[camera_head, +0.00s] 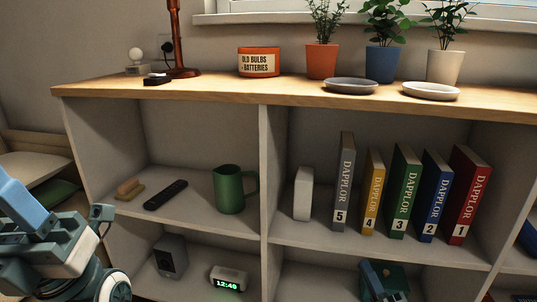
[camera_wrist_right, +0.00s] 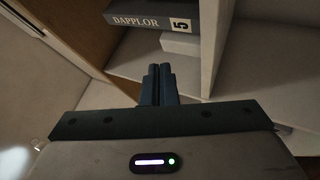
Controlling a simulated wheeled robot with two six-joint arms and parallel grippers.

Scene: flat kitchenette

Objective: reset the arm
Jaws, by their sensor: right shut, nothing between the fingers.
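My right gripper (camera_head: 376,272) shows at the bottom of the head view, in front of the lower right compartment of the shelf unit (camera_head: 262,150). In the right wrist view my right gripper (camera_wrist_right: 161,72) has its two dark fingers together with nothing between them. It points toward the shelf, where the grey book marked 5 (camera_wrist_right: 150,20) shows. Parts of my left arm (camera_head: 50,245) fill the lower left of the head view; its fingers do not show.
Several numbered books (camera_head: 405,190), a white block (camera_head: 303,193), a green mug (camera_head: 229,190) and a remote (camera_head: 166,194) stand or lie on the middle shelf. A clock (camera_head: 228,279) and a speaker (camera_head: 171,256) are below. Potted plants (camera_head: 383,62) and an orange tub (camera_head: 259,62) stand on top.

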